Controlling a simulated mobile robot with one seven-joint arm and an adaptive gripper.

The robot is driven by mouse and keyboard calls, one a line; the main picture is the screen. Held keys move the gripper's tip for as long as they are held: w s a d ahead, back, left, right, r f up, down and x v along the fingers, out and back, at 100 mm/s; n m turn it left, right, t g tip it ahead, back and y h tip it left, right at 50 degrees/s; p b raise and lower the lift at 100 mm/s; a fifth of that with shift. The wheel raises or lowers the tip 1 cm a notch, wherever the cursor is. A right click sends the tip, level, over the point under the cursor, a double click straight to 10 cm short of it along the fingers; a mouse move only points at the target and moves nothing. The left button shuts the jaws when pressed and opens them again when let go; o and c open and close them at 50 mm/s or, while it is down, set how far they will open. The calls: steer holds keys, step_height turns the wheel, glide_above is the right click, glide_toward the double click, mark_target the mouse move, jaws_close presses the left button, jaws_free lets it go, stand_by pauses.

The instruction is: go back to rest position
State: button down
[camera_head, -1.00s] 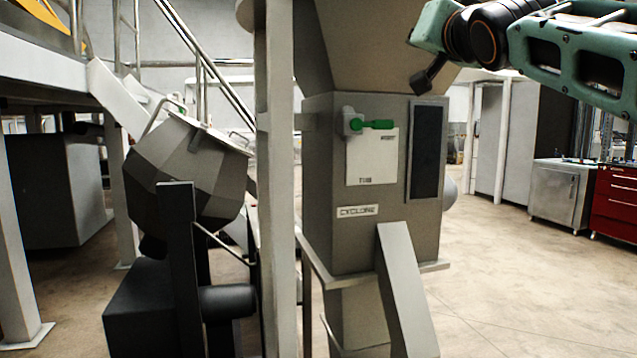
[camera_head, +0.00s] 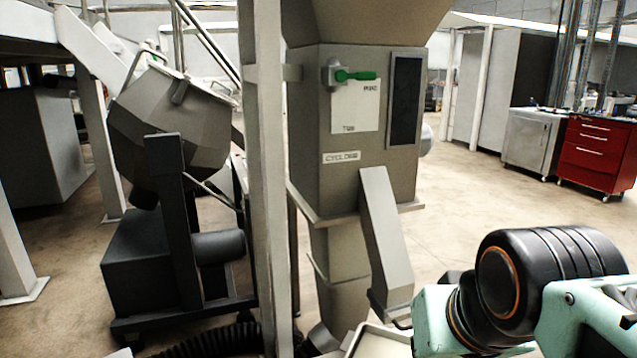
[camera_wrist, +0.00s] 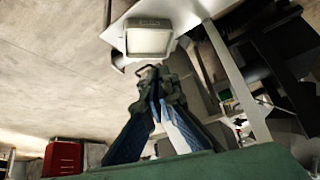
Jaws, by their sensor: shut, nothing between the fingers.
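My gripper (camera_wrist: 155,88) is shut and empty in the wrist view, its two fingers meeting near the middle of the picture. In the head view my arm fills the lower right corner, and my gripper's fingertips are not clear there. The cyclone cabinet (camera_head: 310,120) stands upright at the middle of the head view. It has a green-handled lever (camera_head: 356,75) lying level above a white label. My arm is to the right of and below the lever, apart from it.
A pale tray-like box (camera_head: 375,343) is at the bottom, beside my arm; a light box (camera_wrist: 150,40) shows in the wrist view. A pale post (camera_head: 262,200) stands left of the cabinet. A drum on a stand (camera_head: 165,130) is further left. A red drawer cabinet (camera_head: 597,155) stands far right, with open floor before it.

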steer(key=s+f+g, duration=0.1)
steer(key=s+f, duration=0.3)
step_height(320, 180, up, 25)
steer(key=p, duration=2.4)
steer(key=shift+w+a+r, duration=0.15)
steer(key=shift+w+a, duration=0.15)
steer(key=shift+w, duration=0.15)
